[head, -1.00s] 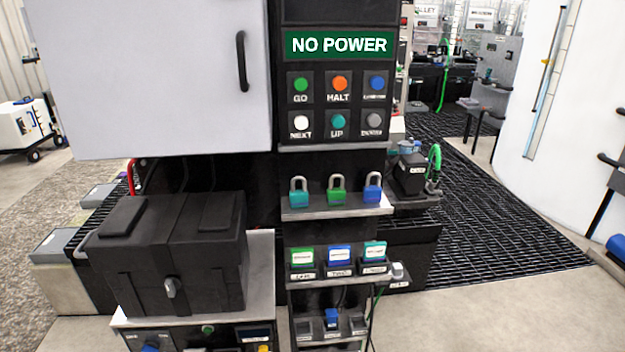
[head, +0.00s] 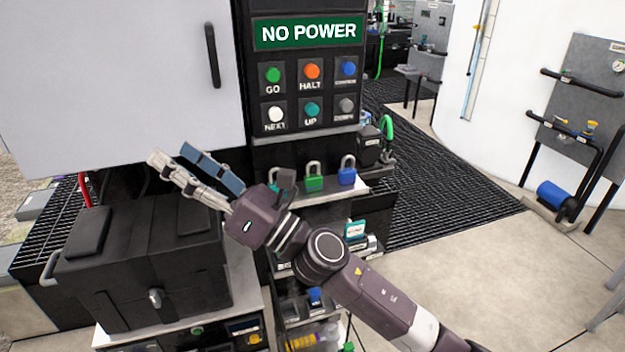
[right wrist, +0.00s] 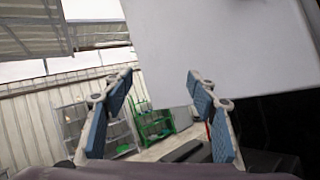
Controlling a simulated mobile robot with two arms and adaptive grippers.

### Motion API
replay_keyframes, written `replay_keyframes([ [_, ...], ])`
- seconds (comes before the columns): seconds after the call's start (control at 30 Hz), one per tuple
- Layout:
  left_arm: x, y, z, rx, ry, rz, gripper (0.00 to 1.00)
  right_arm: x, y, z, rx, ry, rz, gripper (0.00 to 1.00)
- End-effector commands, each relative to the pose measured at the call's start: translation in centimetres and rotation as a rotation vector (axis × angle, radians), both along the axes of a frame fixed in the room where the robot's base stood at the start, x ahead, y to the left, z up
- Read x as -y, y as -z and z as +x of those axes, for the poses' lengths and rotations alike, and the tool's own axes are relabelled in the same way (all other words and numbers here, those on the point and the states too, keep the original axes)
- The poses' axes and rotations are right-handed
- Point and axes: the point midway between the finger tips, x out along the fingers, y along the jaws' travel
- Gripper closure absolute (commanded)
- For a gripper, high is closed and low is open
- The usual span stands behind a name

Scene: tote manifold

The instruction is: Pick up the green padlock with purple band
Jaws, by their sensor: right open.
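The green padlock (head: 314,182) stands upright with its shackle up on a small shelf (head: 345,188) below the button panel, in the head view. I cannot make out a purple band on it. A blue padlock (head: 347,175) stands to its right. The teal padlock on its left is mostly hidden behind my right wrist. My right gripper (head: 172,154) is open and empty, left of the padlocks, pointing left above the black case. The right wrist view shows its two fingers (right wrist: 158,80) spread with nothing between them. My left gripper is out of view.
A black case (head: 150,255) with a latch lies at the lower left. A pale cabinet door (head: 110,80) with a dark handle hangs above my right gripper. Buttons (head: 311,95) sit above the padlock shelf. Open floor (head: 480,260) lies to the right.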

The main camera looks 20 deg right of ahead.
Motion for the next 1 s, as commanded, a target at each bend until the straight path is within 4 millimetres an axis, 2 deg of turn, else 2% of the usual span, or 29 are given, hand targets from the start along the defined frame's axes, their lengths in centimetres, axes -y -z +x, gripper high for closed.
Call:
replay_keyframes([
  [0.03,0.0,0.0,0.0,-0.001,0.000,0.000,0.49,-2.1,-0.7,-0.9,0.147,-0.024,-0.136,0.47],
  [0.1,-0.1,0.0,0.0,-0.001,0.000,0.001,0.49,-4.7,-0.3,-2.3,0.354,-0.060,-0.334,0.47],
  [0.2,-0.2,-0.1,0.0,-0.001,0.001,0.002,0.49,-7.0,1.8,-3.5,0.640,-0.115,-0.619,0.47],
  [0.27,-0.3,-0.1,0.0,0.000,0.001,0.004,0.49,-7.5,3.6,-3.6,0.805,-0.151,-0.792,0.47],
  [0.37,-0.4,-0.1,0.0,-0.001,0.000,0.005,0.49,-6.5,7.0,-2.6,1.059,-0.224,-1.083,0.47],
  [0.47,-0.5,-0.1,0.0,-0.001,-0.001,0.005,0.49,-3.1,10.0,-0.2,1.276,-0.317,-1.380,0.47],
  [0.57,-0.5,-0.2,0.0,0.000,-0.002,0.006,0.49,2.5,11.6,2.9,1.438,-0.443,-1.678,0.47],
  [0.6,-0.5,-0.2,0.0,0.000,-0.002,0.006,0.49,5.2,11.7,4.2,1.486,-0.499,-1.795,0.47],
  [0.67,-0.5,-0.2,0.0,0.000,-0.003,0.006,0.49,9.5,11.4,5.8,1.529,-0.595,-1.957,0.47],
  [0.7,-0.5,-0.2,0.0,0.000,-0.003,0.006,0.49,12.2,10.8,6.6,1.545,-0.658,-2.052,0.47],
  [0.8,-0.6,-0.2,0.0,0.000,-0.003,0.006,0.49,18.4,9.0,7.9,1.539,-0.810,-2.242,0.47],
  [0.9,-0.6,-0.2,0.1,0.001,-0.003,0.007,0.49,22.5,7.4,8.2,1.509,-0.922,-2.354,0.47],
  [1.0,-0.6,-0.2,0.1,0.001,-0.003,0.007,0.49,24.6,6.6,8.3,1.486,-0.984,-2.405,0.47],
])
